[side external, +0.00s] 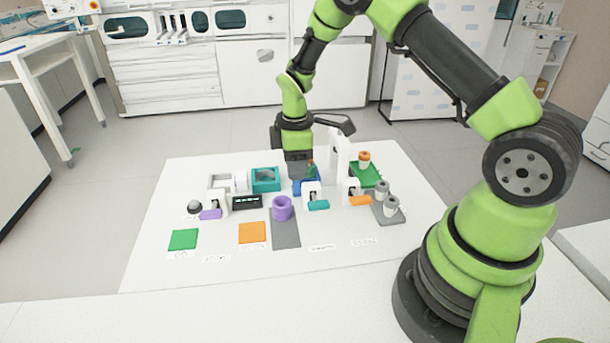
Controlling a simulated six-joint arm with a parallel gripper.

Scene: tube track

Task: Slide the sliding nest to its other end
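The purple ring-shaped holder (283,208), which looks like the sliding nest, stands at the far end of a dark grey strip (286,236). The rest of the strip, toward the front of the table, is bare. My gripper (300,178) points down behind and slightly right of the purple holder, close to a blue part (298,187). It appears apart from the purple holder. Its fingertips are small and partly hidden, so I cannot tell whether they are open or shut, or whether they touch the blue part.
White fixtures with a teal tab (318,205) and an orange tab (360,201) stand right of the holder. A tall white post (340,153) rises near my gripper. A teal frame (265,179) and black display (247,202) lie left. An orange square (252,232) lies beside the strip.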

